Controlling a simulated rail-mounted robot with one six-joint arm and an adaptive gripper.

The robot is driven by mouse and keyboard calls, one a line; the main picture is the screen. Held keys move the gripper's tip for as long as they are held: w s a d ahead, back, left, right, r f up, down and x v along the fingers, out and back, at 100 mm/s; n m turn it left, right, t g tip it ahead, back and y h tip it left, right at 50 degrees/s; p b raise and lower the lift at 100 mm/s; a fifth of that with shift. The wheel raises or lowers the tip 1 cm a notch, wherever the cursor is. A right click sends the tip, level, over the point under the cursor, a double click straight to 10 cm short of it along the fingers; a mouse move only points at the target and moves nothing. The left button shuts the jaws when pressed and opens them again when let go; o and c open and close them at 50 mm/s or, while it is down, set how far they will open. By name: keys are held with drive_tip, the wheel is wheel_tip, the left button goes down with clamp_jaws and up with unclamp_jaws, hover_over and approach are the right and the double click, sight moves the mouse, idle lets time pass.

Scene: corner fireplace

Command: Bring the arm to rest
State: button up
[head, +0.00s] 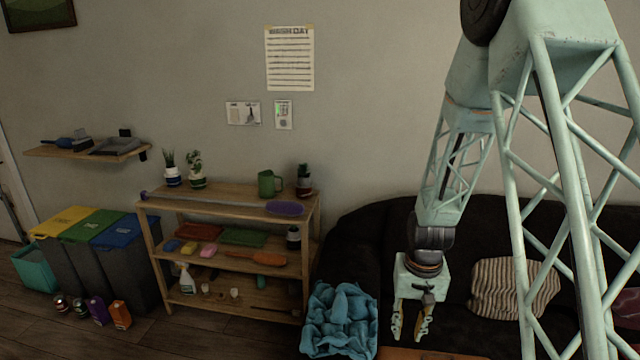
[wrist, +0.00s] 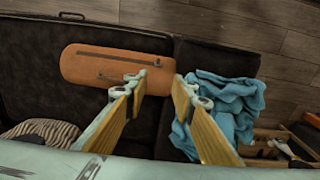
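My gripper (head: 410,322) hangs pointing down at the end of my pale green lattice arm, in front of the dark sofa. In the wrist view my gripper (wrist: 152,88) has its two yellow-padded fingers spread apart, with nothing between them. An orange rounded cushion or board (wrist: 108,70) lies below and beyond the fingertips. Its edge (head: 425,354) shows at the bottom of the head view.
A crumpled blue cloth (head: 340,318) lies left of my gripper. The dark sofa (head: 372,222) holds a striped pillow (head: 512,288). A wooden shelf (head: 232,190) with pots and brushes stands left, beside lidded bins (head: 125,262). Wall space above the sofa is clear.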

drive_tip(key=s+a+r+t, duration=0.1)
drive_tip(key=s+r, duration=0.5)
drive_tip(key=r, duration=0.7)
drive_tip(key=s+a+r+t, duration=0.1)
drive_tip(key=s+r, duration=0.5)
drive_tip(key=r, duration=0.8)
drive_tip(key=s+r, duration=0.4)
drive_tip(key=s, duration=0.4)
drive_tip(key=s+r+n+t, duration=0.1)
drive_tip(key=s+r, duration=0.3)
drive_tip(key=s, duration=0.4)
drive_tip(key=s+a+r, duration=0.1)
drive_tip(key=s+r, duration=0.4)
drive_tip(key=s, duration=0.4)
drive_tip(key=shift+n+t, duration=0.3)
drive_tip(key=shift+n, duration=0.1)
idle(0.3)
